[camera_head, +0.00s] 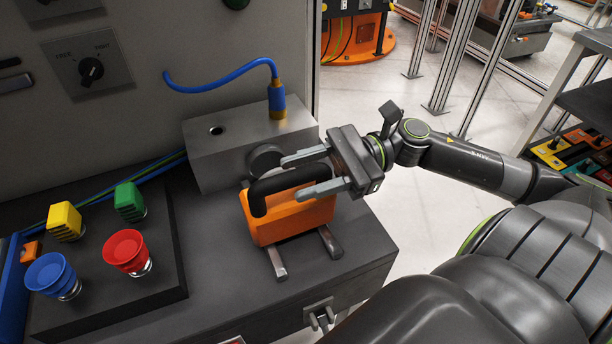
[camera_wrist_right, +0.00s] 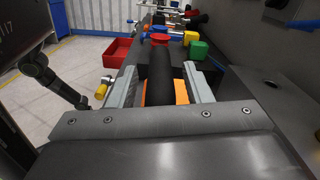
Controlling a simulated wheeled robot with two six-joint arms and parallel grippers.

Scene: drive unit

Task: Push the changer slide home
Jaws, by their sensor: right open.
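The changer slide is an orange block (camera_head: 290,222) with a black bar handle (camera_head: 267,186). It sits on two short metal rails (camera_head: 329,243) in front of a grey metal housing (camera_head: 216,162). A round dark disc (camera_head: 264,160) shows on the housing's face, just behind the slide. My right gripper (camera_head: 293,178) is open, with one finger on each side of the handle. In the right wrist view the handle (camera_wrist_right: 159,82) runs between the two spread fingers, with orange (camera_wrist_right: 181,92) showing below. Whether the fingers touch it I cannot tell. My left gripper is not in view.
A blue cable (camera_head: 222,84) plugs into the housing's top. Left of the slide, a dark panel carries a red button (camera_head: 127,251), a blue button (camera_head: 52,274), and yellow (camera_head: 65,221) and green (camera_head: 129,201) blocks. A red tray (camera_wrist_right: 122,51) shows in the wrist view.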

